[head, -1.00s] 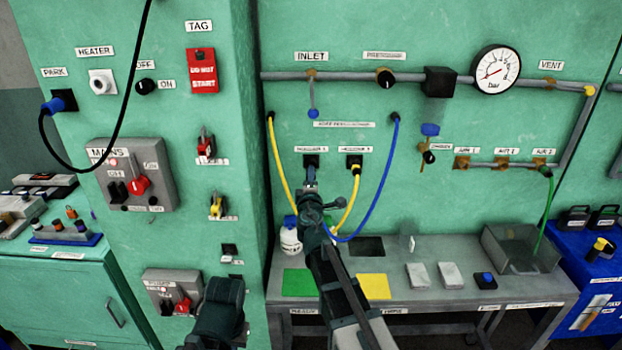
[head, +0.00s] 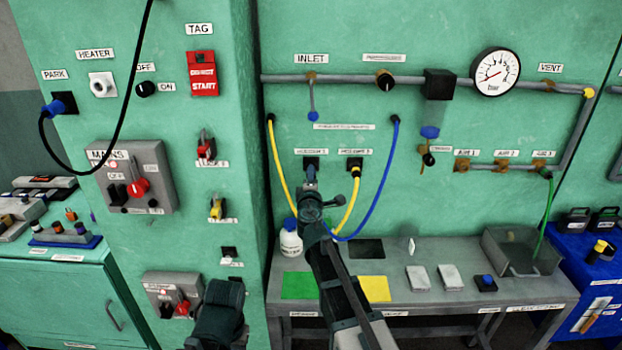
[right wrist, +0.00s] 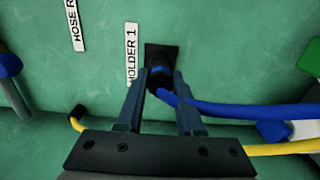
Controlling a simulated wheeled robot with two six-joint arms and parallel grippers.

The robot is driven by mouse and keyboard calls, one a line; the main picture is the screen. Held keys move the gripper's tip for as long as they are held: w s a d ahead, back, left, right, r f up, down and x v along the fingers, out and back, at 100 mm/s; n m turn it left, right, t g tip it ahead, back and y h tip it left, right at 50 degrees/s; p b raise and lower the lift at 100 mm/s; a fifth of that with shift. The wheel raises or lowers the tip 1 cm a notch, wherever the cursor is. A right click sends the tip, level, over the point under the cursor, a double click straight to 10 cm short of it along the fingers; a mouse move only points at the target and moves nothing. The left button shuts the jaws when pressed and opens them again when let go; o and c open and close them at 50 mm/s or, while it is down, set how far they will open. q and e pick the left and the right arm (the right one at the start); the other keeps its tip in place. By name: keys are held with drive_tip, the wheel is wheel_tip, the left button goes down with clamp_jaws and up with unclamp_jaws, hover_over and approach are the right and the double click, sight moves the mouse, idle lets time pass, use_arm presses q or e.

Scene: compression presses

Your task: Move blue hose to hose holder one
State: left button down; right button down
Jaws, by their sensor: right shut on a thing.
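The blue hose (head: 380,190) hangs from a wall fitting at upper right and loops down to my right gripper (head: 311,180). In the right wrist view my right gripper (right wrist: 160,88) is shut on the end of the blue hose (right wrist: 235,109). The hose end is at the black square of hose holder one (right wrist: 161,55), beside the "HOLDER 1" label. The fingers partly hide the joint, so how deep the end sits cannot be told. In the head view, holder one (head: 311,161) is just above the gripper. My left gripper is not clearly seen; a dark arm part shows at the bottom.
A yellow hose (head: 277,170) ends in holder two (head: 354,163), right of holder one, and hangs close to my right arm. A bench (head: 440,291) below holds a white bottle (head: 290,238), green and yellow mats and grey blocks. Pipes run along the wall above.

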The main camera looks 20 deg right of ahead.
drive_tip(key=shift+w+d, duration=0.15)
drive_tip(key=shift+w, duration=0.5)
drive_tip(key=shift+c, duration=2.3)
unclamp_jaws()
drive_tip(key=v, duration=1.3)
drive_tip(key=shift+s, duration=0.4)
